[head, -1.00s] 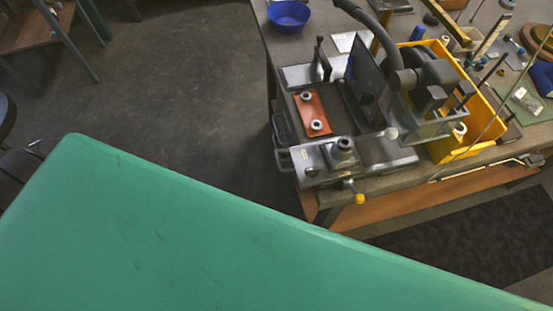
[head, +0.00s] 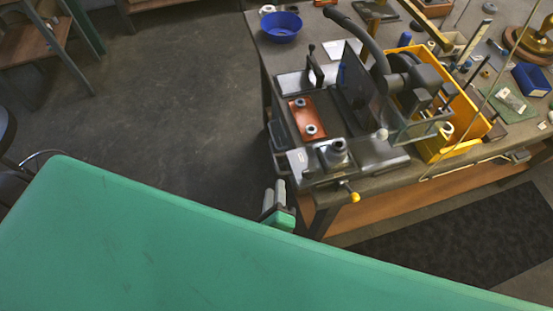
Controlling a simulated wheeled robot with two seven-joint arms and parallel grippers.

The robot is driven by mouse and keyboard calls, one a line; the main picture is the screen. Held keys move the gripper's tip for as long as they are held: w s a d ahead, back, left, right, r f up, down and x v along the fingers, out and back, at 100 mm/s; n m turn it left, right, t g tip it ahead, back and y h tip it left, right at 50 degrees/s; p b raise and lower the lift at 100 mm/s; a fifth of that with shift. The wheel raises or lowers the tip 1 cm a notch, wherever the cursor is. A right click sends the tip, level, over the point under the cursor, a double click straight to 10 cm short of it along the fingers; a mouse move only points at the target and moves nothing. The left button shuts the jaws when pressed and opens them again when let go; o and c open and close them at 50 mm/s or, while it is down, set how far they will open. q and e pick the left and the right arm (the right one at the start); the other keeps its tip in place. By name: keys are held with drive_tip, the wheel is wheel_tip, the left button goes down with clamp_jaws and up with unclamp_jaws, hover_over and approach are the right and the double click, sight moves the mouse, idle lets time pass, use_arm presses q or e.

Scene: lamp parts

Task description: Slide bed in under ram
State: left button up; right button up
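The press, with a dark upright guard plate (head: 358,85) and a curved lever (head: 352,28), stands on the bench. Its bed (head: 322,92) sticks out to the left of the guard plate and carries a copper-brown plate (head: 307,118) with two round metal pieces. A dark handle (head: 277,134) is at the bed's left end. The ram cannot be made out behind the guard plate. My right gripper (head: 275,190) is below the bed's handle, apart from it, off the bench's left corner. Its grey fingers point up; their gap is unclear. My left gripper is not in view.
A yellow bin (head: 463,130) stands right of the press, and a blue bowl (head: 281,27) sits at the back left. The floor (head: 165,100) left of the bench is clear.

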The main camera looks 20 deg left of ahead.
sight(276, 169)
drive_tip(key=p+x, duration=0.1)
drive_tip(key=x, duration=0.9)
drive_tip(key=shift+w, duration=0.3)
drive_tip(key=shift+c, duration=0.4)
drive_tip(key=shift+f, duration=0.1)
clamp_jaws()
